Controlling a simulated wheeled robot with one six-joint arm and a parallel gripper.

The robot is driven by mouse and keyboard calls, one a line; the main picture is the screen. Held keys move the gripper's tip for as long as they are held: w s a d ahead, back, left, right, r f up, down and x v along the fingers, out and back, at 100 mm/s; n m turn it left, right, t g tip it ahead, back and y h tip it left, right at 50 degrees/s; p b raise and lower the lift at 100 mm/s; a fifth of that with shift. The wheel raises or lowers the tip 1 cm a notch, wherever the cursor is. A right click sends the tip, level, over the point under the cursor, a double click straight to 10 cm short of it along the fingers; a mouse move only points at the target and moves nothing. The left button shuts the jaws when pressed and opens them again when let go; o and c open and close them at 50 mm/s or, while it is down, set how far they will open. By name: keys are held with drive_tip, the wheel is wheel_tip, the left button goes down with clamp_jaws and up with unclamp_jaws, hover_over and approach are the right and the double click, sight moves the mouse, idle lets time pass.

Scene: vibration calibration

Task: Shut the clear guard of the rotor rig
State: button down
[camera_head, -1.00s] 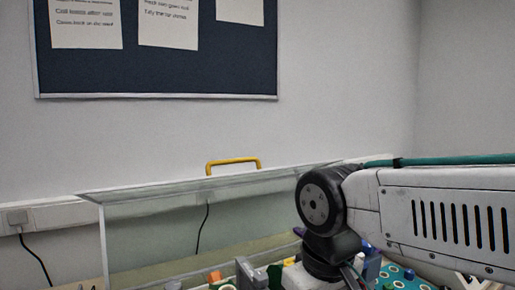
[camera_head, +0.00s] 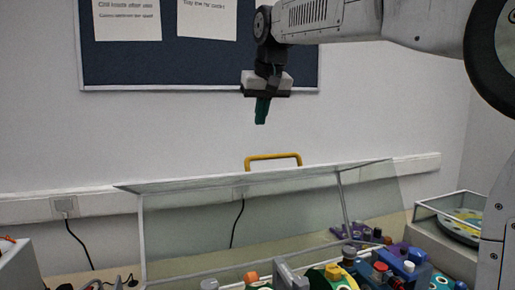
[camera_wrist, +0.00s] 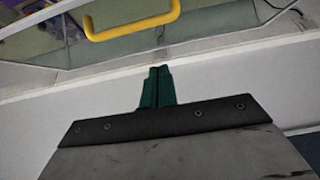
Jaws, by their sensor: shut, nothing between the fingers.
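The clear guard (camera_head: 190,222) of the rotor rig stands raised in the head view, its framed top edge tilted up at the back. Its yellow handle (camera_head: 273,158) sits on that top edge. The handle also shows at the upper middle of the wrist view (camera_wrist: 133,27), with part of the guard's clear pane near it. My gripper (camera_head: 261,120) hangs above the handle and a little to its left, apart from it, fingers pointing down. Its green fingers are shut and empty, and they also show in the wrist view (camera_wrist: 158,75). The rotor itself cannot be made out clearly.
Several coloured parts (camera_head: 335,272) crowd the bench below and in front of the guard. A second clear case (camera_head: 455,212) stands at the right. A wall rail with a socket (camera_head: 64,206) and cables runs behind. The air around my gripper is free.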

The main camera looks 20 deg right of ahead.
drive_tip(key=x, duration=0.7)
drive_tip(key=w+x, duration=0.1)
drive_tip(key=x, duration=0.2)
drive_tip(key=shift+w+a+r, duration=0.1)
drive_tip(key=shift+w+a, duration=0.05)
drive_tip(key=s, duration=0.3)
drive_tip(key=shift+s+r, duration=0.1)
drive_tip(key=shift+s, duration=0.5)
